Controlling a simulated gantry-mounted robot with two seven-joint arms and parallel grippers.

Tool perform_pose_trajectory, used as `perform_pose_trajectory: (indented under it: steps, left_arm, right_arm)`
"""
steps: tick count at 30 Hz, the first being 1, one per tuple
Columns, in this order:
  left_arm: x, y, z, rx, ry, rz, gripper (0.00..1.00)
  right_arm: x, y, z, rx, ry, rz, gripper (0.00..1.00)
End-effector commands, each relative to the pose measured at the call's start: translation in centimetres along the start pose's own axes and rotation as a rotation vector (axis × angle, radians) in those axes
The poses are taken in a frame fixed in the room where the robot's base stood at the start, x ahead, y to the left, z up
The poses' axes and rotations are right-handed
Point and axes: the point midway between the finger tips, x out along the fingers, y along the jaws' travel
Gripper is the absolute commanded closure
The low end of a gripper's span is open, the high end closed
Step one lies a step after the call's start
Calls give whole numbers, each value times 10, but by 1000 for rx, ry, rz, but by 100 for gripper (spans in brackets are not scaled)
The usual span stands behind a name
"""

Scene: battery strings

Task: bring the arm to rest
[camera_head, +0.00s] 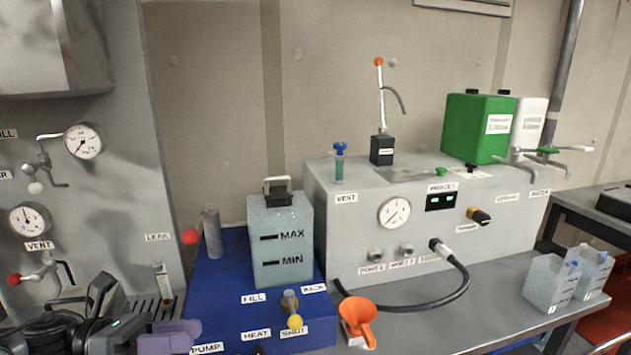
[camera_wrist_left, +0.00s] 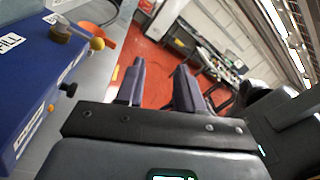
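My left gripper (camera_head: 185,335) shows at the bottom left of the head view, in front of the blue unit and low beside it. In the left wrist view its two purple-grey fingers (camera_wrist_left: 160,88) stand apart with nothing between them, and red floor shows beyond. It touches no object that I can see. My right gripper is in neither view.
A blue unit (camera_head: 220,282) carries a clear tank (camera_head: 281,240) and yellow-knobbed valve (camera_head: 294,321). A grey panel with gauges (camera_head: 84,141) is at left. A grey machine (camera_head: 340,235) stands behind.

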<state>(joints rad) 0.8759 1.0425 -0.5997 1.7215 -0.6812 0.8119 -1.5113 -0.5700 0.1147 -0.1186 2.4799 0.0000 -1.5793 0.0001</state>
Motion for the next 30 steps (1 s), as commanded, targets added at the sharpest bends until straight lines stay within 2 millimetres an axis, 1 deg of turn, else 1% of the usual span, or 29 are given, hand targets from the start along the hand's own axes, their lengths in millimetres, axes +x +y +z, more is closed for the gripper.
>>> perform_pose_trajectory:
  steps: [1,2,4,5,6,8,9,12,15,18,20,23,24,26,27,29,30]
  left_arm:
    - [10,4,-22,-45,-1,-26,63]
    - [16,5,-35,-70,-3,-42,63]
    - [33,5,-67,-134,-14,-87,63]
    - [41,3,-81,-162,-23,-109,63]
    - [52,1,-102,-203,-39,-135,63]
    - [70,-4,-131,-263,-71,-159,63]
    - [81,-7,-149,-304,-96,-165,63]
    - [107,-14,-189,-428,-169,-148,63]
    - [128,-20,-222,-582,-256,-90,63]
    - [140,-21,-249,-770,-359,7,63]
    - [142,-19,-264,-901,-431,84,63]
    - [134,-11,-290,-1158,-576,247,63]
    - [125,-7,-301,-1273,-644,323,63]
    - [108,-1,-319,-1440,-750,438,63]
    - [95,2,-331,-1549,-823,514,63]
    - [73,4,-348,-1706,-940,627,63]
    - [58,3,-359,-1805,-1022,698,63]
  right_arm:
    - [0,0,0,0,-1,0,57]
    - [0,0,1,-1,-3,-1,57]
    - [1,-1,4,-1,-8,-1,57]
    - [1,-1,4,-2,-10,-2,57]
    - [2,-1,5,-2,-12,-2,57]
    - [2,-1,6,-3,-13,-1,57]
    - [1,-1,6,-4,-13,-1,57]
    - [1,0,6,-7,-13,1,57]
    - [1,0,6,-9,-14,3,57]
    - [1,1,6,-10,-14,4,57]
    - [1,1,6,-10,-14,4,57]
    - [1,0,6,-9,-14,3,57]
    - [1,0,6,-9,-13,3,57]
    - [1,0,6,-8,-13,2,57]
    - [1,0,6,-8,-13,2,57]
    - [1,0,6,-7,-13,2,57]
    - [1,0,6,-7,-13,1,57]
